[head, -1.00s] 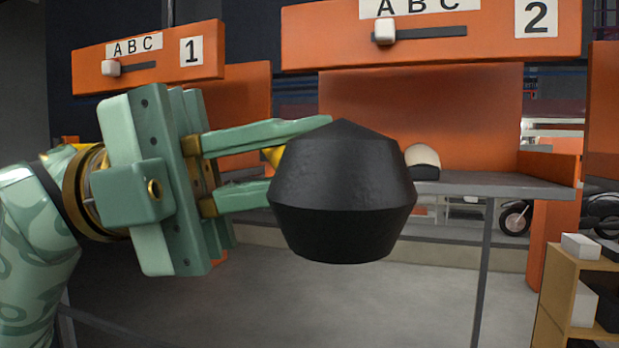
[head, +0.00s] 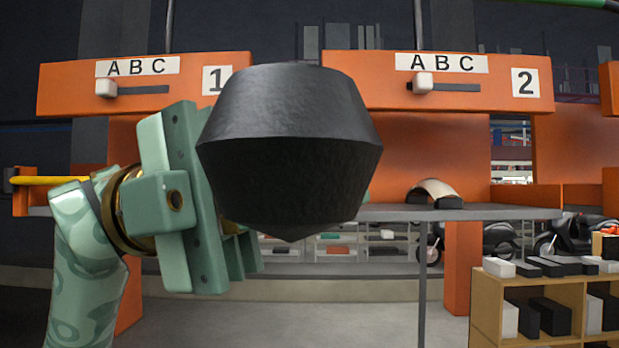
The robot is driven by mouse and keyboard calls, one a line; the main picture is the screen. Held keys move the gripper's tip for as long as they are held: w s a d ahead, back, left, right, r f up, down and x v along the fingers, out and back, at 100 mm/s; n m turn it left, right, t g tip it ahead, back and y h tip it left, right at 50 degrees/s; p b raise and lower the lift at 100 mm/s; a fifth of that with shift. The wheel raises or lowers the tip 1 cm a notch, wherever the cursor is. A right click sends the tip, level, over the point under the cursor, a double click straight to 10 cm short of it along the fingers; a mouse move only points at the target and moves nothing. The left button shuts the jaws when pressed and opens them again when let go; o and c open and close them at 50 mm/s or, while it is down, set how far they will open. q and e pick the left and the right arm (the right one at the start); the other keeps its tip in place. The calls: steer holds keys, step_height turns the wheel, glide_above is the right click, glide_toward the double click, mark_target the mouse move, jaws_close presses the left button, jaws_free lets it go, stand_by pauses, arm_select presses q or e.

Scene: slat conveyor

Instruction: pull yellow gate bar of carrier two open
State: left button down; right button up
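Carrier two (head: 360,84) is the orange bay at right, with an ABC sign and a 2 plate. Its yellow gate bar does not show; the black body or my arm may cover it. My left gripper (head: 205,200) is in front of the carriers, at left of centre. A large black faceted body (head: 290,130) with a point at its lower end covers its fingers. I cannot tell whether they are shut or hold this body. My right gripper is not in view.
Orange carrier one (head: 60,88) stands at left, with a yellow bar (head: 50,180) at its left side. A grey shelf (head: 480,212) under carrier two bears a pale arched piece (head: 437,189). A wooden rack (head: 487,292) stands at lower right.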

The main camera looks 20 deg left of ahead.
arm_select(q)
steer(key=shift+s+a+f, duration=0.1)
steer(key=shift+a+f, duration=0.05)
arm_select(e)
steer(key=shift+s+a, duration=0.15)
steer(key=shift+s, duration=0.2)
arm_select(q)
steer(key=c, duration=1.4)
jaws_free()
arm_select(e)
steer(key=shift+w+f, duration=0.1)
